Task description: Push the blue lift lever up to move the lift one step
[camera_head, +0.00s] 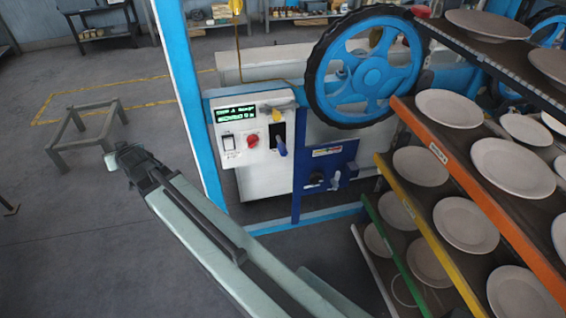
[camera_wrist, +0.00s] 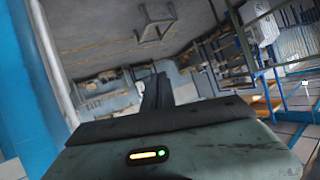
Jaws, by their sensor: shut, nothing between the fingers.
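A short blue lever (camera_head: 281,148) shows in the head view on the right part of a white control panel (camera_head: 238,162), below a dark slot. Its handle points downward. The panel also has a green-lit display (camera_head: 235,113), a red knob (camera_head: 252,140) and a switch (camera_head: 228,143). My gripper (camera_head: 112,160) is left of the panel in the head view, well apart from the lever. In the wrist view the dark fingers of my gripper (camera_wrist: 157,90) are together and empty. The lever cannot be made out in the wrist view.
A large blue handwheel (camera_head: 371,77) stands above and right of the panel. A blue box with a black knob (camera_head: 316,178) is below. Racks of plates (camera_head: 512,165) fill the right side. A blue post (camera_head: 185,90) stands left of the panel. A low frame (camera_head: 88,128) is on the floor.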

